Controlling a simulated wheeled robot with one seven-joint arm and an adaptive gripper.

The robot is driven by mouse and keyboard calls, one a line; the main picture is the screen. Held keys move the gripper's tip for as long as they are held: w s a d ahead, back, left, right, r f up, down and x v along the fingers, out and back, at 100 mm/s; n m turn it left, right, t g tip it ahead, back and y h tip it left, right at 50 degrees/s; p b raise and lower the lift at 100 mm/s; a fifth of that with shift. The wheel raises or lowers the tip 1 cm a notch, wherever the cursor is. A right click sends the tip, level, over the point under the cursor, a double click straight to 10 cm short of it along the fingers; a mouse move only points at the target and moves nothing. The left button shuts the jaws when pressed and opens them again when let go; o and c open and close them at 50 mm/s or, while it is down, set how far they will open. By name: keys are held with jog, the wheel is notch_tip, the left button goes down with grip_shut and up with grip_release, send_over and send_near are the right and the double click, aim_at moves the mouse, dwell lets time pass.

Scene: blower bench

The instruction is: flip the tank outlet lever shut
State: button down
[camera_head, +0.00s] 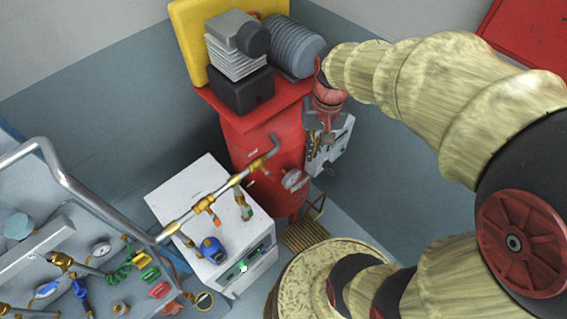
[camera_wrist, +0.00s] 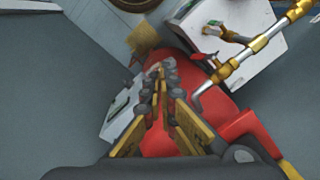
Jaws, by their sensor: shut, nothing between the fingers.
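The red tank (camera_head: 262,165) stands upright in the corner, with a round gauge (camera_head: 293,180) on its side. It also shows below the fingers in the wrist view (camera_wrist: 218,108). My gripper (camera_wrist: 165,72) is shut and empty, pointing down beside the tank. In the head view it is at the tank's right, its tips unclear.
A white cabinet (camera_head: 185,187) stands left of the tank, with a brass-fitted pipe (camera_head: 205,204) crossing above it. A pale panel (camera_wrist: 124,112) is left of my fingers. A motor (camera_head: 292,48) sits on the tank. A bench with a metal rail (camera_head: 95,199) is at left.

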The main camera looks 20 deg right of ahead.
aim_at(273, 178)
jog(key=w+d+f+m+g+y+p, duration=0.1)
jog(key=w+d+f+m+g+y, duration=0.2)
jog(key=w+f+m, duration=0.55)
jog(key=s+a+f+m+y+b, duration=0.1)
jog(key=a+f+b, duration=0.1)
jog(key=a+f, duration=0.6)
jog(key=shift+s+t, duration=0.15)
jog(key=shift+t, duration=0.25)
jog(key=shift+s+a+f+g+y+p, duration=0.1)
jog(key=shift+a+f+g+y+p, duration=0.2)
jog(key=shift+y, duration=0.4)
jog(key=shift+s+a+f+g+y+p, duration=0.15)
jog(key=shift+f+y, duration=0.25)
jog(key=shift+y, duration=0.3)
jog(key=shift+a+f+g+y+p, duration=0.15)
jog(key=shift+a+f+g+y, duration=0.15)
jog(key=shift+y, duration=0.4)
